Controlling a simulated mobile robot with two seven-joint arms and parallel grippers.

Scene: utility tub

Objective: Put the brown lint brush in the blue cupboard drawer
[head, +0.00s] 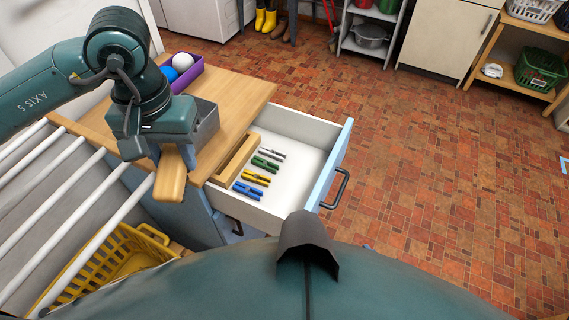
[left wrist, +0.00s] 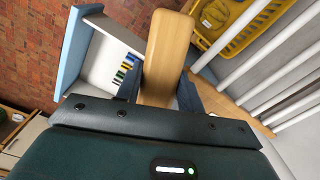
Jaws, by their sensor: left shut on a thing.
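The brown lint brush (head: 171,174) is a wooden, rounded bar held below my left gripper (head: 173,152). It also shows in the left wrist view (left wrist: 166,50), between the two fingers of my left gripper (left wrist: 160,85), which is shut on it. The brush is in front of the cupboard top, left of the open drawer. The blue cupboard drawer (head: 324,162) is pulled out, with a white inside, a blue front and a dark handle. In it lie several coloured clothes pegs (head: 255,178) and a wooden divider (head: 236,158). My right gripper is not in view.
The wooden cupboard top (head: 232,90) holds a purple box (head: 187,76) with balls and a grey bin (head: 207,123). White rack bars (head: 75,220) and a yellow basket (head: 110,260) are at left. The drawer's right part is clear.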

